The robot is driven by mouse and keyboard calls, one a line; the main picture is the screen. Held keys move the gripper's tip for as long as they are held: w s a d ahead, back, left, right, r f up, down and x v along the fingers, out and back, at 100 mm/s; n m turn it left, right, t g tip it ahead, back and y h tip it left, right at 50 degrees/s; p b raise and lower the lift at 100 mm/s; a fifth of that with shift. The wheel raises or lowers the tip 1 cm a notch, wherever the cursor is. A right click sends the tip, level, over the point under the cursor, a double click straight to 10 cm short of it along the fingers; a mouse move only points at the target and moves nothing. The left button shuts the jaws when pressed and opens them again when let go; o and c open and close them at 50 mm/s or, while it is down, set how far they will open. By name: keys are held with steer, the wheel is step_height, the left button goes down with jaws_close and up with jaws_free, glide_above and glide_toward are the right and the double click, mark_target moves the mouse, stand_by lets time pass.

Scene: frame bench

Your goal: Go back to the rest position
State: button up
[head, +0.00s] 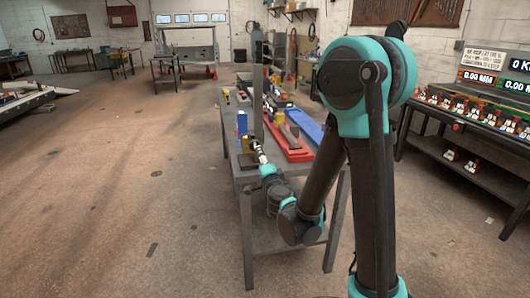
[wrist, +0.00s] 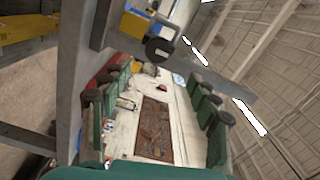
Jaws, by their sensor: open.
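My gripper (wrist: 162,78) is open in the wrist view, with one green finger at the left and one at the right. Nothing is held between the fingers; the far wall shows through the gap. In the head view my gripper (head: 257,152) is small, at the near-left part of the bench (head: 246,176), close to a grey upright post (head: 257,105). My arm reaches down to it from the right. Whether the gripper touches the post cannot be told.
A grey beam (wrist: 205,72) crosses close beyond the fingers, with a yellow and blue part (wrist: 138,24) beside it. On the bench are a blue block (head: 242,124), a red tray (head: 298,154) and a blue mat (head: 306,126). Open floor lies left; a display table (head: 480,172) stands right.

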steer(key=s+d+f+n+g+h, duration=0.2)
steer(key=s+d+f+n+g, duration=0.4)
steer(key=s+d, duration=0.6)
steer(key=s+d+f+n+g+h, duration=0.3)
steer(key=s+d+f+n+g, duration=0.3)
steer(key=s+d+f, duration=0.3)
steer(key=s+d+g, duration=0.1)
steer(key=s+d, duration=0.3)
steer(key=s, duration=0.1)
steer(key=shift+d+f, duration=0.3)
